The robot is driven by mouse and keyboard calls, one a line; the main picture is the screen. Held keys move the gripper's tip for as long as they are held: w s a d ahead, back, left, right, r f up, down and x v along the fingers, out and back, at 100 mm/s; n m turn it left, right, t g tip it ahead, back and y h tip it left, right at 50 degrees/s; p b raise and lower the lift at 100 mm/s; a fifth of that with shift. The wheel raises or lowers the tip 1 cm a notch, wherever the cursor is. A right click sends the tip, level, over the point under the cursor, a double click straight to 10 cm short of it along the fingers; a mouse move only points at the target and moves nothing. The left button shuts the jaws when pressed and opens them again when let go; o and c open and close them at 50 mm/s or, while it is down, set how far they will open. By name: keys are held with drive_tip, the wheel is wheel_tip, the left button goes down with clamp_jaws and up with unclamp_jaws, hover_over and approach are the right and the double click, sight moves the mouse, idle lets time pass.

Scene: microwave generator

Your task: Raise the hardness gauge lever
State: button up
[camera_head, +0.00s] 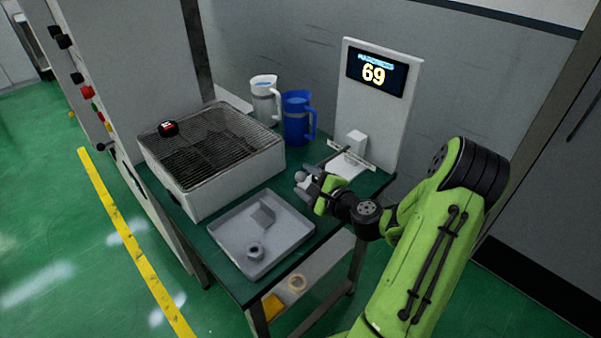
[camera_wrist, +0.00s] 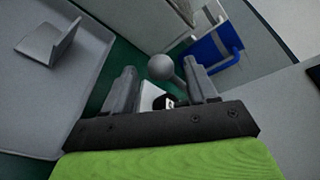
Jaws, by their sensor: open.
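In the wrist view the knob lies just beyond and between the fingertips of my gripper (camera_wrist: 161,82). The fingers are apart, one on each side of the knob and rod. In the head view my gripper (camera_head: 308,186) is at the lever in front of the gauge. Contact with the lever cannot be told.
A grey tray (camera_head: 228,237) with a bracket and a small ring sits at the table's front. A wire-topped box (camera_head: 196,190) stands at left. A white jug (camera_head: 264,104) and a blue jug (camera_head: 297,128) stand at the back, left of the gauge.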

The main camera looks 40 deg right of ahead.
drive_tip(key=shift+x, duration=1.55)
clamp_jaws()
